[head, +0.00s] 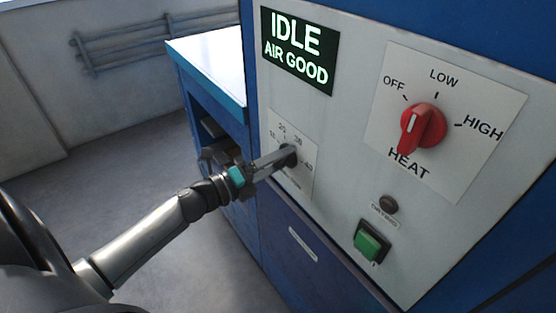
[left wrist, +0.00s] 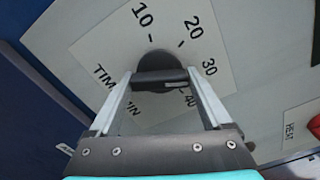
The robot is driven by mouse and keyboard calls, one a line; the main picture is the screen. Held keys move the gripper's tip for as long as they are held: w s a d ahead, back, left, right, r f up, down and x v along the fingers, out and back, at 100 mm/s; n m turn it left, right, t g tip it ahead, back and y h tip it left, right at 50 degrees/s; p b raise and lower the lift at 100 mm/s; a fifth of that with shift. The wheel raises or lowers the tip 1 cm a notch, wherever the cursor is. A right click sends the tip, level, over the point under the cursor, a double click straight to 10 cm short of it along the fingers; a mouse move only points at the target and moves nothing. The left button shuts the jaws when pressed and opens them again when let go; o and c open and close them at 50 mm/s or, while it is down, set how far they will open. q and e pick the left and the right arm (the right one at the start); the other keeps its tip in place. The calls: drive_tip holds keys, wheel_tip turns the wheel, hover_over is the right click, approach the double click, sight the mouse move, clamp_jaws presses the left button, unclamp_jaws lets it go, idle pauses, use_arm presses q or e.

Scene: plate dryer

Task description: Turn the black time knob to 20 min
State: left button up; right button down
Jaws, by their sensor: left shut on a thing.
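The black time knob (head: 289,155) sits on a white dial plate (head: 305,178) on the machine's front. In the left wrist view the knob (left wrist: 157,62) has a dark round base and a raised bar, which lies roughly level across that picture. The marks 10, 20, 30 and 40 run around it, with 10 and 20 above the bar and 30 and 40 to the right. My left gripper (head: 283,156) is shut on the knob; in the wrist view its two fingers (left wrist: 160,77) meet the bar's ends. Which mark the knob points to is unclear. My right gripper is out of view.
A display (head: 299,50) reads IDLE, AIR GOOD. A blue-sided bench (head: 212,62) stands behind.

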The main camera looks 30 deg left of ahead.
use_arm(q)
drive_tip(key=n+p, duration=0.3)
drive_tip(key=n, duration=0.1)
drive_tip(key=shift+r, duration=0.2)
drive_tip(key=n+p, duration=0.2)
drive_tip(key=n, duration=0.1)
drive_tip(key=shift+n, duration=0.3)
drive_tip(key=shift+f+n+p, duration=0.1)
drive_tip(key=shift+n+p, duration=0.55)
drive_tip(key=shift+n, duration=0.35)
drive_tip(key=o, duration=1.2)
drive_tip(key=shift+c, duration=0.2)
drive_tip(key=shift+s, duration=0.1)
drive_tip(key=v, duration=1.5)
